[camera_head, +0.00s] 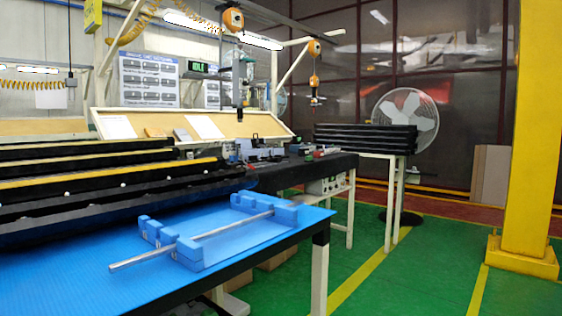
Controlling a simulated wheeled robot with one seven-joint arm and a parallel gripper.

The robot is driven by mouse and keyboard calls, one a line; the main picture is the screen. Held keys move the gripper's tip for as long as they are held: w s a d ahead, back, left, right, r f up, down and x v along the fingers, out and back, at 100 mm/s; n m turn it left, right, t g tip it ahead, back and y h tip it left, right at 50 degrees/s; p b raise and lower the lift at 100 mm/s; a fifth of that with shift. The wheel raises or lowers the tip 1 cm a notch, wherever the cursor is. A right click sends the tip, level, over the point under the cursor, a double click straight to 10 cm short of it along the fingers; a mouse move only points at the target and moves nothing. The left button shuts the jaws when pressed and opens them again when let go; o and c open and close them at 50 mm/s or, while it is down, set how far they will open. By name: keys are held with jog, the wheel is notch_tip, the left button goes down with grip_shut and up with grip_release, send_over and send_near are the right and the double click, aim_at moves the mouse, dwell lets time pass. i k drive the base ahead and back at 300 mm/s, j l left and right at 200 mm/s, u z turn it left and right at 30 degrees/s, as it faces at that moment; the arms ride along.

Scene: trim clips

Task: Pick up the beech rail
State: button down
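No rail that I can tell for sure is beech shows. A thin, pale grey rod (215,232) with a metallic look lies slanted across a blue fixture (222,252). Its near-left end sticks out past the blue blocks, over the blue table top. Its far-right part reaches the raised blocks at the fixture's right. The fixture sits near the right end of the blue-topped table (75,283). My gripper is not in view.
Long black bars with tan strips (110,185) lie behind the fixture at left. A dark bench (310,172) with tools stands behind, and a stack of black bars (365,138) stands further right. A yellow column (535,130) rises at right. Green floor (420,275) is open between.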

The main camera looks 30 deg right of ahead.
aim_at(252, 159)
jog(key=i+l+z, duration=0.1)
jog(key=i+l, duration=0.25)
jog(key=l, duration=0.15)
jog(key=i+l, duration=0.3)
jog(key=l, duration=0.2)
jog(key=i+l+z, duration=0.15)
jog(key=i+l, duration=0.2)
jog(key=l, duration=0.15)
jog(key=k, duration=0.35)
jog(key=k+u, duration=0.5)
jog(key=k+j+u, duration=0.3)
jog(key=u, duration=0.15)
jog(key=i+l+u, duration=0.2)
jog(key=l, duration=0.3)
jog(key=i+l+u, duration=0.2)
jog(key=l, duration=0.3)
jog(key=l+u, duration=0.2)
jog(key=l, duration=0.35)
jog(key=i+l+u, duration=0.2)
jog(key=l, duration=0.35)
jog(key=k, duration=0.1)
